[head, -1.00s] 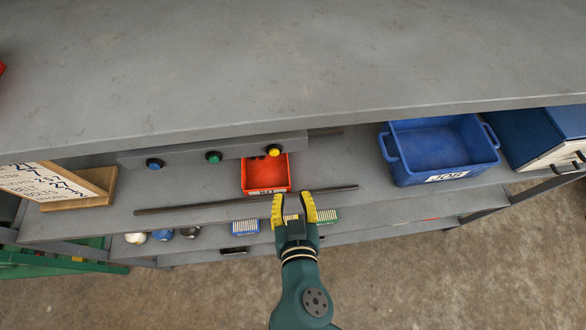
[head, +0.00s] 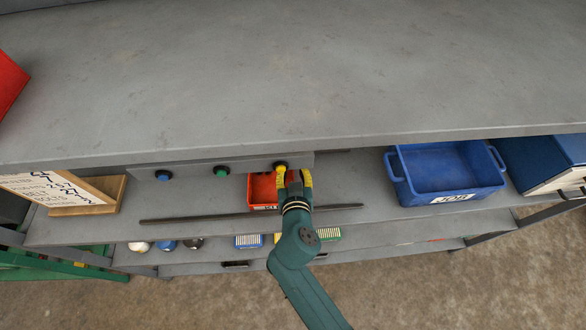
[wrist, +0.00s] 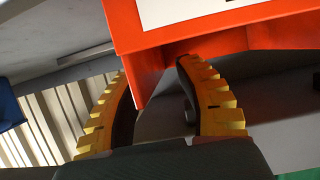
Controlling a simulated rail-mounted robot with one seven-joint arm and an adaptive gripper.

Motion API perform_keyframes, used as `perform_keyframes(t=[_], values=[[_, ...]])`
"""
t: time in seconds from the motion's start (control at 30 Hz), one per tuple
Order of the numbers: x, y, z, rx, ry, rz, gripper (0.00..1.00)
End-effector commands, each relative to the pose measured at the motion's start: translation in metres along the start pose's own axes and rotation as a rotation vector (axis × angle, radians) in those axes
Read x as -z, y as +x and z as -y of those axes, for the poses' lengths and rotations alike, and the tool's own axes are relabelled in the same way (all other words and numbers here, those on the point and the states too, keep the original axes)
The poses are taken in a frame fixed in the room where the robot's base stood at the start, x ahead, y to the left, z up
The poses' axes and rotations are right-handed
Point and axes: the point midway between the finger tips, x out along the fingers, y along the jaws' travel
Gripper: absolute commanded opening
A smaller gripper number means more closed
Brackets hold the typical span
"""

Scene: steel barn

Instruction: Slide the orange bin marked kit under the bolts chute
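The orange bin marked KIT (head: 261,190) stands on the shelf below the worktop, under the bar at its yellow-knob end. My gripper (head: 293,181) is at the bin's right front corner and hides part of it. In the wrist view, my gripper (wrist: 155,75) has its yellow fingers apart, with part of the orange bin (wrist: 143,72) showing between and beyond them. I cannot tell whether they touch it. The bar (head: 190,170) carries a blue knob (head: 163,175), a green knob (head: 222,172) and a yellow knob (head: 280,167). No bolts marking is readable.
A dark rod (head: 200,218) lies along the shelf in front of the bin. A blue JOB bin (head: 445,168) stands to the right, and a wood-framed sign (head: 95,197) to the left. The worktop (head: 250,90) overhangs the shelf. The shelf left of the bin looks clear.

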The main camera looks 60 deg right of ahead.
Motion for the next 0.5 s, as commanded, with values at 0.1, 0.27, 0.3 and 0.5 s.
perform_keyframes(t=[0.1, 0.27, 0.3, 0.5], values=[[0.0003, 0.0102, -0.0002, -0.001, 0.0, 0.0, 0.35], [-0.0002, 0.0133, -0.0003, 0.0, 0.0, 0.0, 0.35], [-0.0002, 0.0131, -0.0002, 0.0, 0.0, 0.0, 0.35], [-0.0001, 0.0128, -0.0001, 0.0, 0.0, 0.0, 0.23]])
